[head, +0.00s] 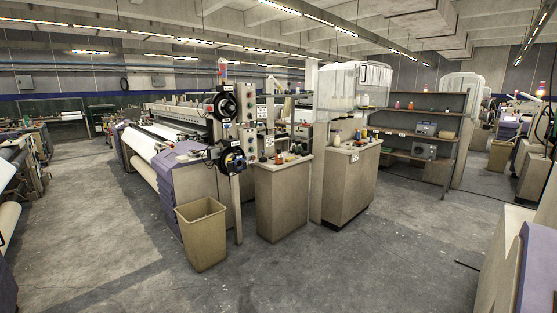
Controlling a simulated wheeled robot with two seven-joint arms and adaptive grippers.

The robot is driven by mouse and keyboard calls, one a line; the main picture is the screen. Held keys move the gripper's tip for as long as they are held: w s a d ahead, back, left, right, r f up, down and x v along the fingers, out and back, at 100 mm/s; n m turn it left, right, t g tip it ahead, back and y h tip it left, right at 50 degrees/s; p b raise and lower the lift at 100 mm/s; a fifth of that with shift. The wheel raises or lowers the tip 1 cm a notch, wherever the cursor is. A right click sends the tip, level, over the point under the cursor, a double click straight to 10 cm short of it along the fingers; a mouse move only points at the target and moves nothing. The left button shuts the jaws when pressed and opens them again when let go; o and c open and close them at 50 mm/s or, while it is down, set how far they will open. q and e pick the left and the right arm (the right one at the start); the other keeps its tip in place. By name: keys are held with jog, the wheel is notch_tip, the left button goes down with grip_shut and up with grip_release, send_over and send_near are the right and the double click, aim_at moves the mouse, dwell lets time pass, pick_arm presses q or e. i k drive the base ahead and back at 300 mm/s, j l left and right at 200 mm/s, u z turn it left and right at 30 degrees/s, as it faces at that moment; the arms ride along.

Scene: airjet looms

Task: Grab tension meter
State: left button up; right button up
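Neither of my grippers is in view. I cannot pick out a tension meter for sure. Several small items, some dark and some yellow or orange, stand on the front beige cabinet (282,205). More small items stand on the second beige cabinet (347,190) just right of it. A shelf unit (415,138) behind holds small bottles and grey box-shaped devices (422,151). All of these are too small to tell apart at this distance.
A beige waste bin (202,235) stands in front of a loom (175,165) with a white cloth roll. Black round yarn feeders (229,155) are on a post beside it. Purple and beige machine parts (535,265) edge the right. The grey floor (330,270) in front is clear.

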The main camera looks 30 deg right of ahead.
aim_at(278, 157)
jog(key=i+l+z, duration=0.15)
jog(key=i+z, duration=0.7)
jog(key=i, duration=0.25)
jog(key=i+z, duration=0.35)
jog(key=i, duration=0.15)
jog(key=i+j+z, duration=0.1)
jog(key=i+z, duration=0.25)
jog(key=i, duration=0.2)
jog(key=i+z, duration=0.15)
jog(key=i, duration=0.75)
jog(key=i+u, duration=0.25)
jog(key=i, duration=0.2)
jog(key=i+l+u, duration=0.25)
jog(key=i, duration=0.2)
jog(key=i+l+u, duration=0.15)
jog(key=i+u, duration=0.2)
jog(key=i+l+u, duration=0.75)
jog(key=i+j, duration=0.05)
